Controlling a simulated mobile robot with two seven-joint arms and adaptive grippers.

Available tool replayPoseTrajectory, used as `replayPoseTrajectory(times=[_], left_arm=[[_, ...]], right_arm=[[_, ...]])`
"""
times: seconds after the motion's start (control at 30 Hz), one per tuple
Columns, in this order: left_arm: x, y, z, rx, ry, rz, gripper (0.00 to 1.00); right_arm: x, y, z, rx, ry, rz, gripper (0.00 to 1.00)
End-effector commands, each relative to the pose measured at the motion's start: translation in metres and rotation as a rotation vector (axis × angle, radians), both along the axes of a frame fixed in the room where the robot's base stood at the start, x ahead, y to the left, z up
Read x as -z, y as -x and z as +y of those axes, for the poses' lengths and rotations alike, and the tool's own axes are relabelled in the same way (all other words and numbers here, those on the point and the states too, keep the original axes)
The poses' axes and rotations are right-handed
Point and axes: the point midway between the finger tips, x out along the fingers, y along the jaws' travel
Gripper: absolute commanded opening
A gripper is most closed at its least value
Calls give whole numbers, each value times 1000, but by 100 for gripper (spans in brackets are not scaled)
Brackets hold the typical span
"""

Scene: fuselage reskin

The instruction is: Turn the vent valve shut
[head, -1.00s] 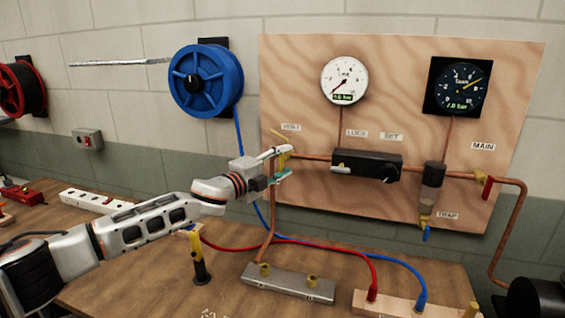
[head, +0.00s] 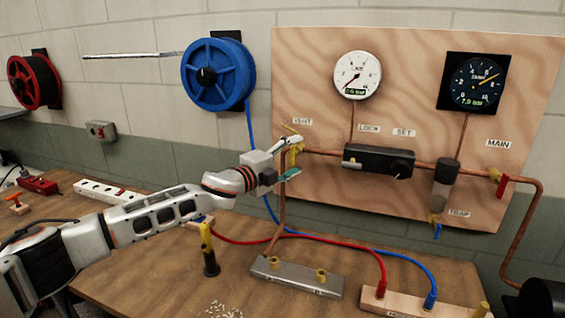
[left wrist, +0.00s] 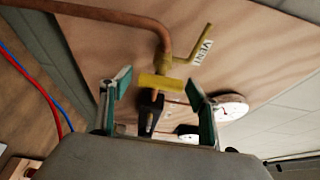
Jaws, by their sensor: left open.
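The vent valve (head: 293,157) is a brass fitting at the left end of the copper pipe, below the VENT label. In the left wrist view its brass body (left wrist: 164,62) carries a thin bent yellow lever (left wrist: 193,50). A short yellow piece (left wrist: 160,82) lies crosswise between the fingertips. My left gripper (head: 289,160) is open at the valve, one finger above the other in the head view. In the left wrist view its fingers (left wrist: 160,84) stand on either side of the yellow piece, with gaps visible. My right gripper is not in view.
The plywood panel (head: 420,100) holds a white gauge (head: 357,75), a dark gauge (head: 476,81), a black regulator (head: 379,161) and a red main handle (head: 503,187). A metal manifold (head: 296,276) and a yellow-black tool (head: 208,250) stand on the bench below. Hoses run nearby.

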Motion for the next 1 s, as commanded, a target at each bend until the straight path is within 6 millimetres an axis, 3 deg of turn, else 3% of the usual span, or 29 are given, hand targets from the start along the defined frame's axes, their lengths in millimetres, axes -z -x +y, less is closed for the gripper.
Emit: replayPoseTrajectory(times=[0.6, 1.0], left_arm=[[0, 73, 63, -1, -1, 2, 61], [0, 89, 76, -1, -1, 1, 61]], right_arm=[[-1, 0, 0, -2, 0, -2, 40], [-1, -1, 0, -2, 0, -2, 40]])
